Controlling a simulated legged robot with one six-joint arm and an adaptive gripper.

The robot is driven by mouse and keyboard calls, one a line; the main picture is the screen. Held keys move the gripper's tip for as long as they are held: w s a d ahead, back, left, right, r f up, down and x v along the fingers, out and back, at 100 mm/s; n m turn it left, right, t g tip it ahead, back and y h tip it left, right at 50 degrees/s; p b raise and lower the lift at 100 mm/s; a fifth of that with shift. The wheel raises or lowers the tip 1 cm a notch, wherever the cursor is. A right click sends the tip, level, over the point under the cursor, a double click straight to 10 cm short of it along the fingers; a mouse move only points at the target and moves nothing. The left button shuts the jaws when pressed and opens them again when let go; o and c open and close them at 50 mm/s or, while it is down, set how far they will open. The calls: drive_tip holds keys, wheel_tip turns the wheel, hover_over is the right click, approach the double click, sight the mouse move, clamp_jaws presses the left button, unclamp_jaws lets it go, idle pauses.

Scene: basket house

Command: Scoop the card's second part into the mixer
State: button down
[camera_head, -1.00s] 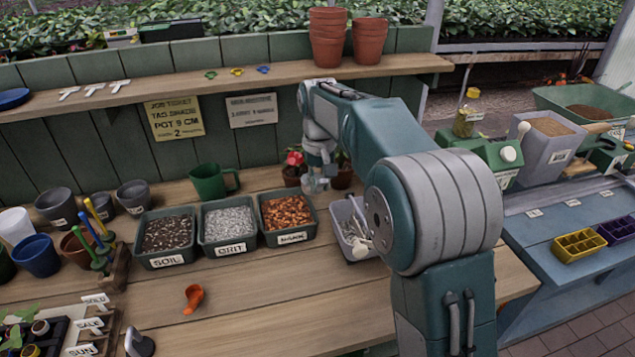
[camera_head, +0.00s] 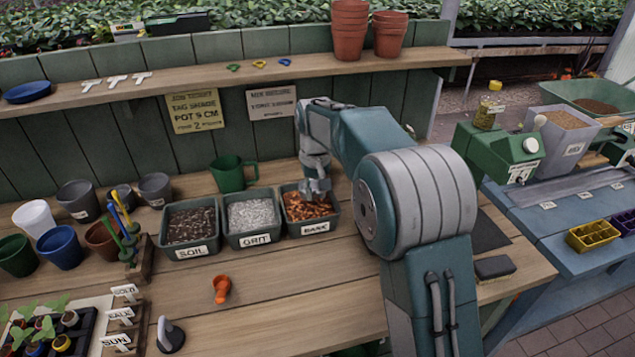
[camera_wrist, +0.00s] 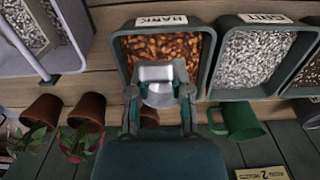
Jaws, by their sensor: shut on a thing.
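The bark bin (camera_head: 310,228), full of orange-brown chips, stands at the right end of a row with the grit bin (camera_head: 254,240) and soil bin (camera_head: 189,251). My gripper (camera_head: 317,188) is over the bark. In the wrist view it (camera_wrist: 160,88) is shut on a small silver-white scoop-like piece (camera_wrist: 158,80), pointing down over the bark bin (camera_wrist: 165,22). I cannot tell whether it touches the chips or carries any. A green machine (camera_head: 497,152), perhaps the mixer, stands right of my arm. The recipe card (camera_head: 271,102) hangs on the back wall; its text is too blurred to read.
A green mug (camera_head: 233,174) stands behind the bins. Cups and pots crowd the left. In the wrist view, terracotta pots (camera_wrist: 88,110) and a light bin (camera_wrist: 72,45) are left of the bark bin.

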wheel_tip(320, 180, down, 7)
drive_tip(key=shift+r, duration=0.1)
drive_tip(key=shift+s+f, duration=0.3)
drive_tip(key=shift+f, duration=0.5)
drive_tip(key=shift+a, duration=0.1)
idle(0.3)
drive_tip(key=shift+w+r, duration=0.15)
drive_tip(key=shift+r, duration=1.1)
drive_tip(key=shift+w+r, duration=0.2)
drive_tip(key=shift+r, duration=1.05)
drive_tip(key=shift+w+r, duration=0.15)
drive_tip(key=shift+r, duration=1.1)
drive_tip(key=shift+r+g, duration=0.3)
drive_tip(key=shift+r, duration=2.4)
